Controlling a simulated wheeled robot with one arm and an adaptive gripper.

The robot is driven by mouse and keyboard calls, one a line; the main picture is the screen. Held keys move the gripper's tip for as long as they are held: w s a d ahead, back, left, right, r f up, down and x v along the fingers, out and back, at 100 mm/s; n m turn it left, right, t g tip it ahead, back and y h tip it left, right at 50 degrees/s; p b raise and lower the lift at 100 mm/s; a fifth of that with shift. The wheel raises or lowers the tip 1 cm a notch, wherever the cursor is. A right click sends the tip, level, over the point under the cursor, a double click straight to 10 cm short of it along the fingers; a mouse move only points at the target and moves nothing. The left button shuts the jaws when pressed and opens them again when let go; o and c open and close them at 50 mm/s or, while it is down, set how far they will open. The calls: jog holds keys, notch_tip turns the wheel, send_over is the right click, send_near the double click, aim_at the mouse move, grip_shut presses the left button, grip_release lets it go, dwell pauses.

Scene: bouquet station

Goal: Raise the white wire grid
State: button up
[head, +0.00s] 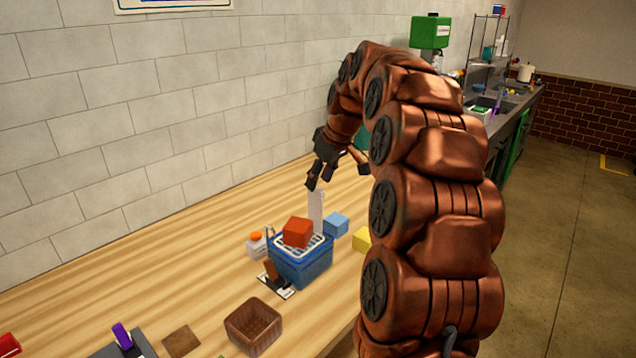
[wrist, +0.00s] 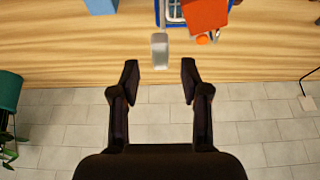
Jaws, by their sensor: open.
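The white wire grid (head: 322,243) lies on top of a blue container (head: 303,268), and part of it also shows at the top of the wrist view (wrist: 174,11). An orange-red block (head: 298,232) rests on the grid and hides much of it; it also shows in the wrist view (wrist: 207,14). A pale upright tab (head: 316,208) stands at the grid's back edge; whether it joins the grid is unclear. My gripper (head: 335,175) is open and empty, above and behind the tab. In the wrist view the tab (wrist: 160,50) lies just beyond the gap between my spread fingers (wrist: 160,76).
A blue block (head: 336,224) and a yellow block (head: 362,239) sit right of the container. A white jar with an orange lid (head: 256,244) stands left. The tiled wall (head: 130,120) runs behind the wooden table (head: 190,240).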

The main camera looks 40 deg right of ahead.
jog(key=v, duration=0.9)
jog(key=shift+s+r, duration=0.25)
jog(key=shift+r, duration=0.1)
jog(key=s+a+f+g, duration=0.1)
jog(key=s+a+f, duration=0.35)
jog(key=a, duration=0.45)
jog(key=s+a+f+g, duration=0.2)
jog(key=s+a+f, duration=0.25)
jog(key=a, duration=0.45)
jog(key=s+a+f+m+g, duration=0.1)
jog(key=s+f, duration=0.3)
jog(key=s, duration=0.4)
jog(key=s+a+f+g, duration=0.1)
jog(key=s+a+f, duration=0.2)
jog(key=s+f, duration=0.2)
jog(key=s+a+f+m+g+h, duration=0.1)
jog(key=s+a+f, duration=0.2)
jog(key=s, duration=0.7)
jog(key=shift+s+f+m, duration=0.3)
jog(key=shift+s+f, duration=0.1)
jog(key=shift+f, duration=0.35)
